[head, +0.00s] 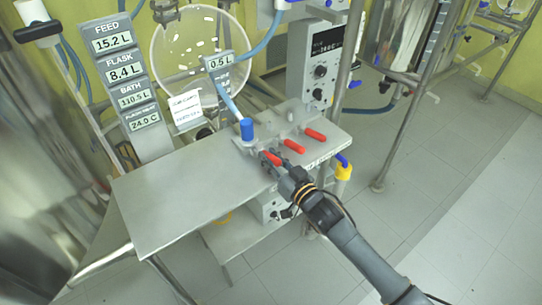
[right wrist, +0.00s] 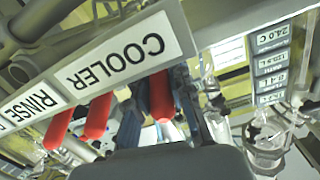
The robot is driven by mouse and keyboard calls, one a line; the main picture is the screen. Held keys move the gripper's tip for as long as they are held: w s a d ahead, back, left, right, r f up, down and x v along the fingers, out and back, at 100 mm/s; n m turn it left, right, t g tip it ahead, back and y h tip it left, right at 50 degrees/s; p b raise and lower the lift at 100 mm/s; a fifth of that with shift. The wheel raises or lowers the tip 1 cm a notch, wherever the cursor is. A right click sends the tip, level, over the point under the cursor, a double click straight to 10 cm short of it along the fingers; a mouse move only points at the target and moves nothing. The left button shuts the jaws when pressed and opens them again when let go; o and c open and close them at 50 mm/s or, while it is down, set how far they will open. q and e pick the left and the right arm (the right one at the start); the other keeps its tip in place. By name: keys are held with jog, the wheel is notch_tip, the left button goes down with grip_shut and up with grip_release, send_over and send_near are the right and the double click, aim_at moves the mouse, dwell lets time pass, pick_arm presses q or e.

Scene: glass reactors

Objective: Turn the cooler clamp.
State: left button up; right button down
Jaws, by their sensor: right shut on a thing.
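The cooler clamp's red handle (head: 271,158) is the nearest of three red handles on a metal block at the front of the bench. It also shows in the right wrist view (right wrist: 162,97), beside the upside-down COOLER label (right wrist: 125,58). My right gripper (head: 272,163) reaches in from the lower right and is shut on this handle, with a finger on each side of it. The fingers partly cover the handle in the head view. My left gripper is not in view.
Two more red handles, a middle one (head: 294,146) and a far one (head: 315,134), stand close to the right. A blue-capped fitting (head: 247,130) with a hose rises just behind. The steel bench top (head: 180,195) is bare at left. A yellow-blue valve (head: 343,168) sits at the right.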

aim_at(258, 142)
jog(key=r+g+p, duration=0.1)
jog(key=p, duration=0.2)
jog(key=r+h+p, duration=0.1)
jog(key=p, duration=0.3)
jog(key=r+g+h+p, duration=0.1)
jog(key=p, duration=0.2)
jog(key=shift+w+a+g, duration=0.25)
jog(key=shift+w+g, duration=0.05)
jog(key=shift+w, duration=0.05)
jog(key=g+p, duration=0.1)
jog(key=p, duration=0.1)
jog(key=w+r+g+h+p, duration=0.1)
jog(key=p, duration=0.2)
jog(key=a+g+h+p, duration=0.1)
jog(key=p, duration=0.1)
jog(key=shift+w+r+g, duration=0.2)
jog(key=shift+g, duration=0.1)
jog(key=shift+w+a+g+h+p, duration=0.3)
jog(key=shift+w+g+h+p, duration=0.05)
jog(key=shift+g+h+p, duration=0.35)
jog(key=shift+w+a+g+h+b, duration=0.35)
jog(key=shift+w+g+h, duration=0.25)
jog(key=shift+g, duration=0.4)
jog(key=shift+w+a+r+g+h+b, duration=0.1)
jog(key=shift+w+a+g+h+b, duration=0.1)
jog(key=shift+g+h+b, duration=0.25)
jog(key=shift+w+a+g+h+b, duration=0.15)
jog(key=shift+g+h+b, duration=0.15)
jog(key=shift+g, duration=0.25)
